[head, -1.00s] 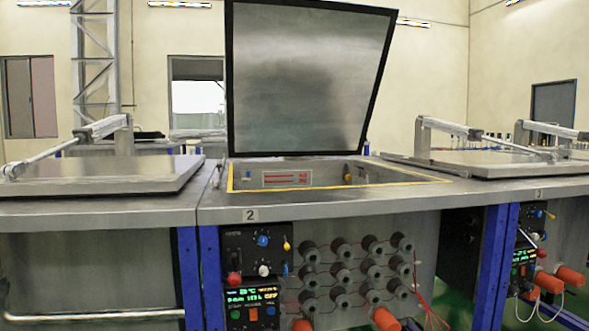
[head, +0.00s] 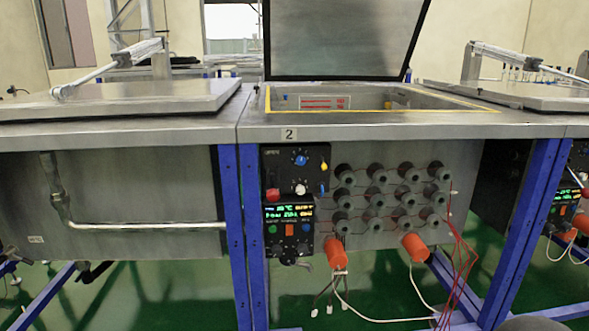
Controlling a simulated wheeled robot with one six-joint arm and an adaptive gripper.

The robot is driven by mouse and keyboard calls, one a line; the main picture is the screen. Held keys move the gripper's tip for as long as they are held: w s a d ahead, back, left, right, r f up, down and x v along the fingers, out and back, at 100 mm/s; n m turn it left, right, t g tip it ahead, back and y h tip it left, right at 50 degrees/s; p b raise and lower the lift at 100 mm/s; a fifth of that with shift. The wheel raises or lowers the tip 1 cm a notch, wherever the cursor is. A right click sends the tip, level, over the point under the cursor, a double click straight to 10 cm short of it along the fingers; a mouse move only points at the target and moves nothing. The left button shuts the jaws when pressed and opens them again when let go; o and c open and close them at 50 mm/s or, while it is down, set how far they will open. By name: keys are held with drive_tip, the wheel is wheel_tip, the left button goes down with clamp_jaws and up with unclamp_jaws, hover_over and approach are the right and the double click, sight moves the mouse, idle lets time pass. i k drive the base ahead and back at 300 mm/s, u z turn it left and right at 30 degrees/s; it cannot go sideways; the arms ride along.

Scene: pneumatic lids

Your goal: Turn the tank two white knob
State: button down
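Tank two, marked by a "2" label (head: 289,134), stands right of the middle with its lid (head: 345,40) raised. Its black control panel (head: 274,168) is on the front face below the label. The small white knob (head: 301,189) sits low on the upper panel, below a blue knob (head: 300,159) and right of a red switch (head: 272,195). The way the white knob points is too small to tell. My gripper is not in view, and nothing covers the knob.
A display unit (head: 289,212) is below the knob. Several grey cylinders (head: 376,171) and two orange plugs (head: 336,253) are to the right, with loose red wires (head: 461,262). A blue post (head: 236,230) stands left of the panel. A closed tank lid (head: 120,97) is at left.

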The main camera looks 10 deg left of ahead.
sight(300, 190)
drive_tip(key=z, duration=0.15)
drive_tip(key=k, duration=0.9)
drive_tip(key=z, duration=0.45)
